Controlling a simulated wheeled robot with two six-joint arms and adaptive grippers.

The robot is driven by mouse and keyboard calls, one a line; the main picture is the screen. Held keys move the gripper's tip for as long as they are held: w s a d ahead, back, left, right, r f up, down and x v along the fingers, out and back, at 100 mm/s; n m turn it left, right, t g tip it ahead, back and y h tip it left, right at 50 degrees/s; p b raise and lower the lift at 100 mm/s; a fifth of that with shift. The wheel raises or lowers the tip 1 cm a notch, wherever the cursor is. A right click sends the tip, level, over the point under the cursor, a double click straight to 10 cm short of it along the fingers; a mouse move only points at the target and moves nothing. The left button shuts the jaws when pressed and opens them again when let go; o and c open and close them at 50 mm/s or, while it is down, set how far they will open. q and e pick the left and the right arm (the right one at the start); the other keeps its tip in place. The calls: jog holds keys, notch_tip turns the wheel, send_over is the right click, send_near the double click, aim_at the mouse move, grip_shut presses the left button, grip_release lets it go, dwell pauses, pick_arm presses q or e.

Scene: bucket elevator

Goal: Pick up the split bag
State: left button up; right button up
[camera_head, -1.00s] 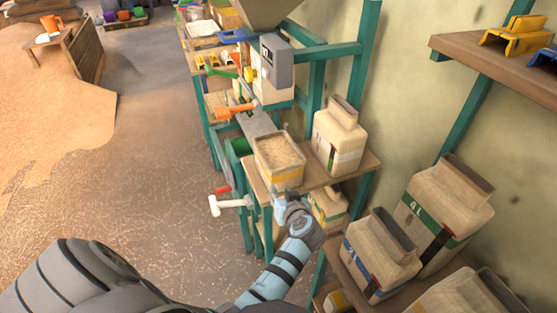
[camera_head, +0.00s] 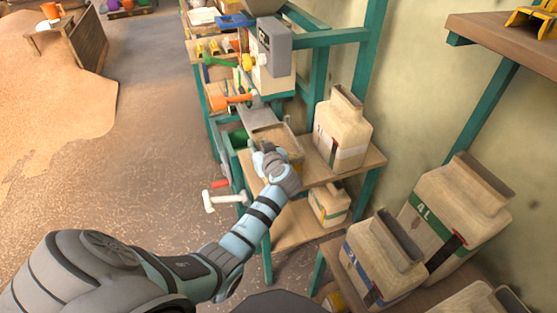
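An open-topped, grain-filled bag (camera_head: 281,135) stands on the small wooden shelf beside the green frame. Its top shows, but its front is largely covered by my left gripper (camera_head: 267,157). My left arm reaches in from the lower left, and the gripper is at the bag's near side, overlapping its rim. I cannot tell whether its fingers are open or shut, or whether they touch the bag. No split is visible on this bag. My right gripper is not in view.
A taller bag (camera_head: 342,130) stands right beside it, and a smaller one (camera_head: 329,203) is on the shelf below. Bags marked 4L (camera_head: 450,215) and 2L (camera_head: 378,262) stand on the right. A white-handled lever (camera_head: 222,199) juts out left.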

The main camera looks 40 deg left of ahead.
pick_arm(q)
jog(key=shift+s+a+r, duration=0.15)
jog(key=shift+s, duration=0.35)
grip_shut()
jog(key=shift+w+r, duration=0.1)
jog(key=shift+r, duration=0.05)
jog(key=shift+w, duration=0.1)
jog(key=shift+r, duration=0.3)
notch_tip(320, 180, up, 17)
jog(key=p, duration=0.3)
jog(key=shift+r, duration=0.15)
